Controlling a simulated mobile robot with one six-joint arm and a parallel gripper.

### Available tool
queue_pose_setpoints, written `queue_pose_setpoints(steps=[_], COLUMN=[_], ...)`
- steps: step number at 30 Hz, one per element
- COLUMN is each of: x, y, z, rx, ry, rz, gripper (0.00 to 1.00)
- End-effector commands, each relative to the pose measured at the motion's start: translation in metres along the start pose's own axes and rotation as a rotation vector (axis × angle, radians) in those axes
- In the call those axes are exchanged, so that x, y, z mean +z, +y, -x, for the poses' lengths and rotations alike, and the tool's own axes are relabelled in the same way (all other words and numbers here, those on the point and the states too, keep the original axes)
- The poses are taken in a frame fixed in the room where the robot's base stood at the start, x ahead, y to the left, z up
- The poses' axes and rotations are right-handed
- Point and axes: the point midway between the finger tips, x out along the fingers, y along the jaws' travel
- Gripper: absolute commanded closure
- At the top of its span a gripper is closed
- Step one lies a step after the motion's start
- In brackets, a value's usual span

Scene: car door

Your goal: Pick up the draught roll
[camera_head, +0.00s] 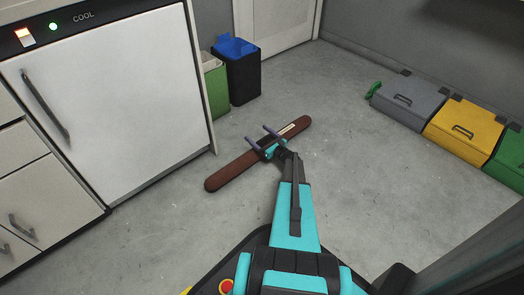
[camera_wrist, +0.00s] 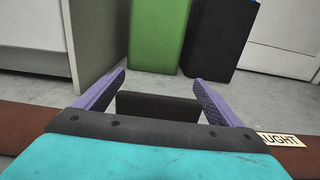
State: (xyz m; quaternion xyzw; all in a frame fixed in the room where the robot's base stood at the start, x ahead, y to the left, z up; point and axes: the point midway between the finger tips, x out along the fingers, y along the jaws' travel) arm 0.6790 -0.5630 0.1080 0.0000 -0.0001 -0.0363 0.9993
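The draught roll (camera_head: 228,173) is a long brown bar with rounded ends. It lies slantwise on the floor in the head view, with a pale label near its right end. My gripper (camera_head: 257,134) is over its middle, with two purple fingers spread apart and reaching past its far side. In the wrist view, my gripper (camera_wrist: 160,80) is open, and a dark block (camera_wrist: 158,107) stands between the fingers without visibly touching either. The roll (camera_wrist: 303,158) shows on both sides behind the gripper body, which hides its middle. I cannot tell whether the dark block belongs to the roll.
A white cabinet (camera_head: 115,90) marked COOL stands on the left. A green bin (camera_head: 215,83) and a dark bin with a blue liner (camera_head: 243,80) stand behind the roll. Grey (camera_head: 405,100), yellow (camera_head: 465,128) and green boxes line the right wall. Floor around the roll is clear.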

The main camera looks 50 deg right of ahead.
Motion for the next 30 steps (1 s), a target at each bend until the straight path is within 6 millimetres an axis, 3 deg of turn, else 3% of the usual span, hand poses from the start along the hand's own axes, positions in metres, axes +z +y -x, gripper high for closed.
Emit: queue_pose_setpoints(steps=[1,12,23,30], x=[0.000,0.001,0.004,0.020], y=[0.000,0.000,0.000,0.001], z=[0.000,0.000,0.000,0.000], rx=[0.000,0.001,0.001,0.001], ry=[0.000,-0.002,-0.002,-0.002], rz=[0.000,0.000,0.000,0.000], gripper=[0.20,0.80,0.80,0.80])
